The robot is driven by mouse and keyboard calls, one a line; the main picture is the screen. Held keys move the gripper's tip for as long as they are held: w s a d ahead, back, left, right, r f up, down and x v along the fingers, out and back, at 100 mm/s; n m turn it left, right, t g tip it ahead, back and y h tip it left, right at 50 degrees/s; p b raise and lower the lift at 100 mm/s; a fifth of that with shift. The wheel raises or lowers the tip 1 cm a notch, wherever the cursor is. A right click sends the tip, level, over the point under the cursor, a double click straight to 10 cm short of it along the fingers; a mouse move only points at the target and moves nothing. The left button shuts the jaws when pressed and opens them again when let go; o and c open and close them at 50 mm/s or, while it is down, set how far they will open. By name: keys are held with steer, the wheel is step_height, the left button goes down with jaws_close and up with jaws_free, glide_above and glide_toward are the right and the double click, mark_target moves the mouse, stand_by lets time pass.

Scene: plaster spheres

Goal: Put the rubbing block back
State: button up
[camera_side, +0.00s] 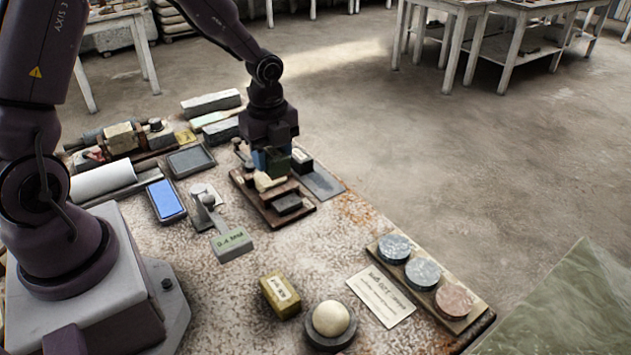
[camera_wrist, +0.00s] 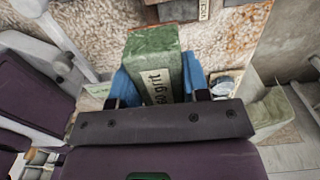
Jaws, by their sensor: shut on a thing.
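My gripper (camera_side: 270,158) has blue fingers and is shut on a green block (camera_wrist: 152,57) with a pale label that reads "grit". The block also shows dark green under the gripper in the side view (camera_side: 279,166). The gripper is over the back part of a wooden rack (camera_side: 301,212), which holds a cream block (camera_side: 266,182) and a dark block (camera_side: 287,204). I cannot tell whether the green block touches the rack. A yellow labelled block (camera_side: 280,294) lies on the table near a plaster sphere (camera_side: 331,318) seated in a dark ring.
A phone-like blue screen (camera_side: 165,199) and a grey tray (camera_side: 191,160) lie further left. A board with three discs (camera_side: 423,272) and a white card (camera_side: 381,296) are at the right. Speckled table between is clear.

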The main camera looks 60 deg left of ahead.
steer(key=w+a+f, duration=0.2)
steer(key=w+f, duration=0.2)
steer(key=w, duration=0.4)
glide_above(320, 187)
step_height(320, 187, down, 6)
steer(key=shift+s+r, duration=0.1)
steer(key=shift+r, duration=0.15)
steer(key=shift+a+f, duration=0.1)
steer(key=shift+f, duration=1.6)
steer(key=shift+f, duration=0.15)
steer(key=o, duration=1)
